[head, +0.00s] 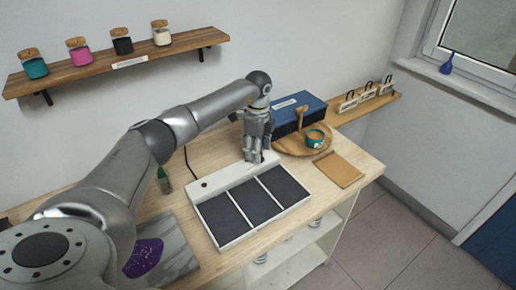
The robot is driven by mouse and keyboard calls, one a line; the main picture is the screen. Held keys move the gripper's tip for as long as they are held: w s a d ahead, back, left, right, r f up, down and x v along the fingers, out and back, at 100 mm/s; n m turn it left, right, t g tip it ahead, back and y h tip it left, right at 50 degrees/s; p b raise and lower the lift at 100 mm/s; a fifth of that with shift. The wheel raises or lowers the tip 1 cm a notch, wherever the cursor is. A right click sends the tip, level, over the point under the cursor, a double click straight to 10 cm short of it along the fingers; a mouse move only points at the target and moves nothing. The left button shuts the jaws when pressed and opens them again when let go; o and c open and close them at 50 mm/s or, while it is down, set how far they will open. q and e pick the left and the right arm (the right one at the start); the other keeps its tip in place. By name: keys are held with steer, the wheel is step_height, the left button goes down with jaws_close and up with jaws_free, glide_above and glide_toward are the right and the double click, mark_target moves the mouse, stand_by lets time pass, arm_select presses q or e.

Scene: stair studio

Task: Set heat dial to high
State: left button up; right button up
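A white appliance (233,243) with three dark rectangular panels sits on the wooden table. No heat dial is clearly visible; the gripper covers part of the strip. My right gripper is not in view.
A blue box (302,108) and a round wooden board (290,148) with a teal cup (315,139) stand right of the gripper. A tan board (338,169) lies in front. A small green bottle (164,181) stands left of the appliance. A wall shelf (120,62) holds several jars.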

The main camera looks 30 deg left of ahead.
arm_select(q)
steer(key=shift+f, duration=0.65)
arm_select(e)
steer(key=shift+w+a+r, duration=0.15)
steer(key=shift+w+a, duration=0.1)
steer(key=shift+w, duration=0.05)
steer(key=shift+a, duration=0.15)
arm_select(q)
steer(key=c, duration=1)
